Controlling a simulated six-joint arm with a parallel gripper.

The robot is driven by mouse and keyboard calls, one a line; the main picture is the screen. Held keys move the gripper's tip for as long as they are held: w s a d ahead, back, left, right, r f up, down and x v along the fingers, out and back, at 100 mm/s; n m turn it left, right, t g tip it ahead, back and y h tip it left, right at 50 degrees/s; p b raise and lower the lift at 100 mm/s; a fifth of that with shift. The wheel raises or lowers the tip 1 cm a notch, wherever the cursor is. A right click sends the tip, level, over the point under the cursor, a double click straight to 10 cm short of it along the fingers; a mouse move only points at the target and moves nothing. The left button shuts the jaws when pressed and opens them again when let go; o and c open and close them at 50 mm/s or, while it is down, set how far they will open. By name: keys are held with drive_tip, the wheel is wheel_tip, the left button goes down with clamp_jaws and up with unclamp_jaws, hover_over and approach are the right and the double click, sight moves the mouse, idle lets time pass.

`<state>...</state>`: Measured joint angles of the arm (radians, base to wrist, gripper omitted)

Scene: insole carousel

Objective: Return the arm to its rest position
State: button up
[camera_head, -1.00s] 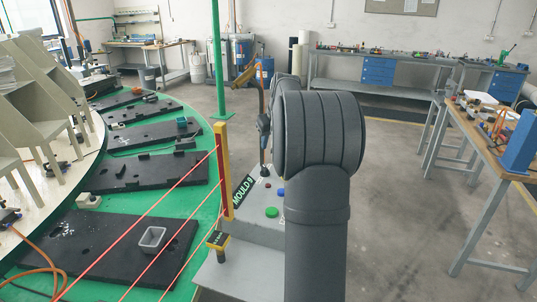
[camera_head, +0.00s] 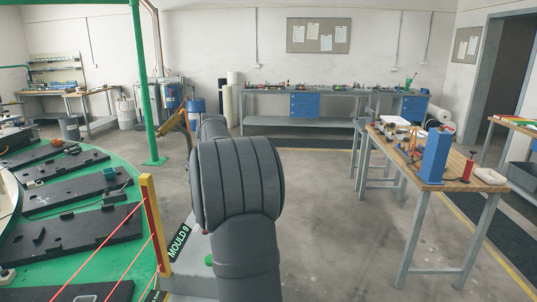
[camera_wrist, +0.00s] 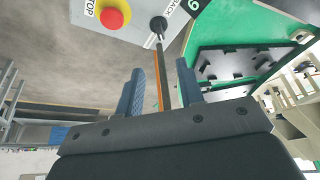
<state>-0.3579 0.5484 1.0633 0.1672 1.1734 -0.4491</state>
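My gripper (camera_wrist: 160,68) shows in the wrist view with two blue fingers apart. A thin dark rod with an orange edge shows between them; I cannot tell whether it is between the fingers or beyond them. Nothing is visibly clamped. In the head view my thick grey arm stands in the middle and hides most of the gripper. The control box (camera_head: 187,280) with the MOULD 9 label is beside and behind the arm. In the wrist view its grey panel (camera_wrist: 140,42) carries a red stop button (camera_wrist: 114,14) and a black knob (camera_wrist: 158,24).
The green carousel (camera_head: 60,240) with black mould plates (camera_head: 95,233) is at left. A yellow post (camera_head: 154,225) with red beams edges it. A green pole (camera_head: 138,90) stands behind. A wooden bench (camera_head: 455,176) stands at right. The floor (camera_head: 325,230) between arm and bench is clear.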

drive_tip(key=x, duration=1.4)
drive_tip(key=shift+w+a+f, duration=0.15)
drive_tip(key=shift+f, duration=0.1)
